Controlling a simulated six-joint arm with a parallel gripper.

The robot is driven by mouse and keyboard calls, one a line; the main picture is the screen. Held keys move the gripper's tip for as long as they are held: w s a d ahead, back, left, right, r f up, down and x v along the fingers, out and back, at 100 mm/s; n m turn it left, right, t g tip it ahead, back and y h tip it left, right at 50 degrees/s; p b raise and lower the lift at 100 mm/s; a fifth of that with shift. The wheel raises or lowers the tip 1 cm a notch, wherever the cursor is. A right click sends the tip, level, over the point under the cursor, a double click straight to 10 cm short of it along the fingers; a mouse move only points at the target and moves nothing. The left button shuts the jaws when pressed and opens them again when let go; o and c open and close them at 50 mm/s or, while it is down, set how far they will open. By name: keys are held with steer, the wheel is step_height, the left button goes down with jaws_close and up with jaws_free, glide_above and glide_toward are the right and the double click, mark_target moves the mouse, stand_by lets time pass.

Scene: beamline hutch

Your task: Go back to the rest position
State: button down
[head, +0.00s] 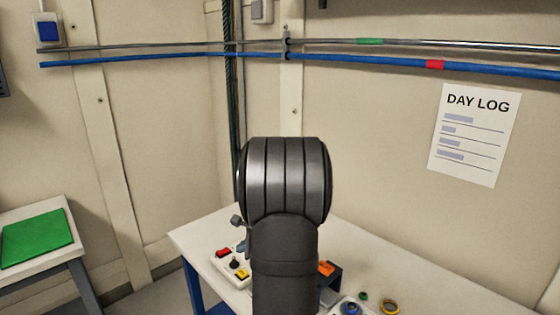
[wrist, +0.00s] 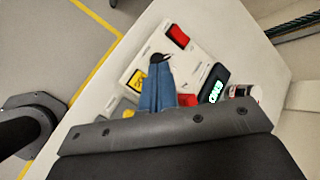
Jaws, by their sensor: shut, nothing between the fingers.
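My gripper (wrist: 158,82) shows in the wrist view as narrow blue fingers, closed together and empty. Its tips lie over a white control panel (wrist: 196,58), close to a black knob (wrist: 157,58); I cannot tell whether they touch it. The panel also bears a red switch (wrist: 178,37) and a yellow one (wrist: 136,80). In the head view the panel (head: 224,266) stands on the white table, left of my arm. My arm hides most of the gripper there.
A side table with a green mat (head: 38,239) stands left. Pipes (head: 180,57) run along the walls.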

step_height(320, 180, up, 2)
steer(key=shift+r, duration=0.1)
stand_by(0.4)
